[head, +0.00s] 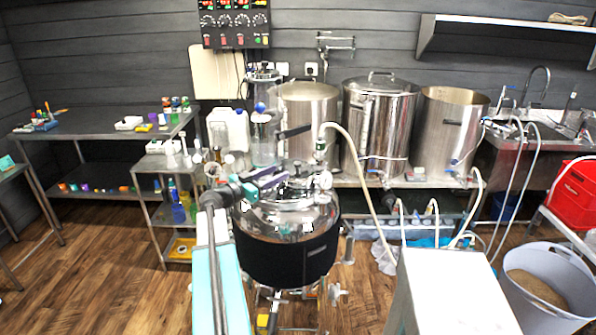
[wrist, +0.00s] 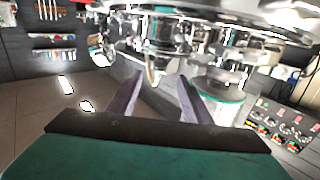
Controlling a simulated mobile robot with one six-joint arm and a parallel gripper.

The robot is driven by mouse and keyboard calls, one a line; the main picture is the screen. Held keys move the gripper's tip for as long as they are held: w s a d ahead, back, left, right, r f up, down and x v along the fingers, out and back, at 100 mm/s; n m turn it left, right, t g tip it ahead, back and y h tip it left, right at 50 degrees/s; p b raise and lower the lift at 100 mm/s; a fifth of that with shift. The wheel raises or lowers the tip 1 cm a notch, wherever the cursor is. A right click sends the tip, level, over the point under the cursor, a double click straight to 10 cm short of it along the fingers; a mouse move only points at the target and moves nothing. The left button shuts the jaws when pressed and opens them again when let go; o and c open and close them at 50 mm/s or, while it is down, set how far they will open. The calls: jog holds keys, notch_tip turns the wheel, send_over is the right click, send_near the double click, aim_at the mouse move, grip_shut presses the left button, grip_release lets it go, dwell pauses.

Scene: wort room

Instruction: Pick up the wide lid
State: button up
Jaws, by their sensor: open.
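A wide steel lid with a loop handle (head: 382,82) covers the tall middle pot at the back of the head view. Nearer, a squat vessel with a dark jacket has a shiny domed top (head: 290,200) with fittings on it. I cannot tell for sure which of these is the wide lid of the task. My gripper (head: 270,178) is just above the left side of the domed top, well in front of the back pots. In the wrist view its two purple fingers (wrist: 158,92) are apart with nothing held between them. Shiny metal fittings (wrist: 165,35) show beyond the fingertips.
An open pot (head: 455,97) stands right of the lidded one; another pot (head: 308,95) stands left. A pale hose (head: 355,165) runs down beside the vessel. A grey bucket (head: 572,285) stands at lower right. The wooden floor (head: 100,265) is clear at left.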

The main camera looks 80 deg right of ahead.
aim_at(295, 165)
jog(key=shift+p+x, duration=0.35)
jog(key=shift+x, duration=1.3)
jog(key=p+x, duration=0.2)
jog(key=shift+s+d+r, duration=0.15)
jog(key=shift+s+d, duration=0.05)
jog(key=shift+p+x, duration=0.7)
jog(key=shift+x, duration=0.55)
grip_shut()
